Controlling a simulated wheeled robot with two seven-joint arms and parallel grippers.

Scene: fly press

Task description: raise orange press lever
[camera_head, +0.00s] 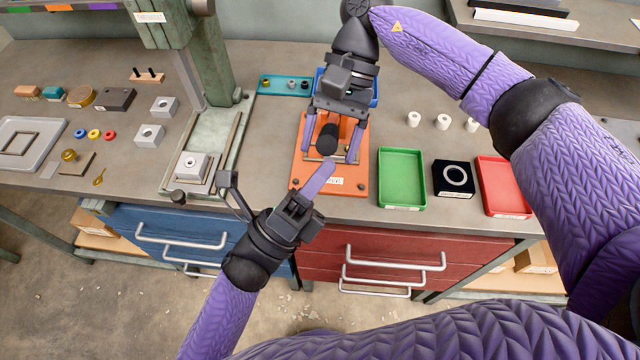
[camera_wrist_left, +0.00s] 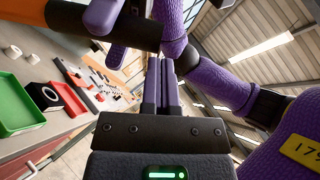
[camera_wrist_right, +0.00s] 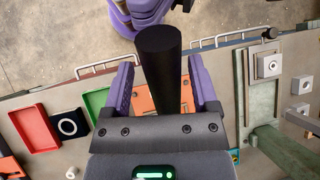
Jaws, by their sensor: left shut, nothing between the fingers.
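The orange press (camera_head: 303,165) stands at the bench's front edge in the middle of the head view. Its lever shows as a thick black grip (camera_head: 328,138), with an orange part beyond it in the left wrist view (camera_wrist_left: 58,20). My right gripper (camera_head: 332,145) is over the press, open, one finger on each side of the grip. In the right wrist view the black grip (camera_wrist_right: 162,60) stands between the fingers, with gaps to both. My left gripper (camera_head: 328,168) is shut and empty, just in front of and below the grip. My right arm hides the back of the press.
A green tray (camera_head: 402,203), a black block with a ring (camera_head: 453,194) and a red tray (camera_head: 503,214) lie right of the press. A tall green machine (camera_head: 215,60) stands to the left. A teal rack (camera_head: 284,95) and blue bin (camera_head: 374,103) sit behind.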

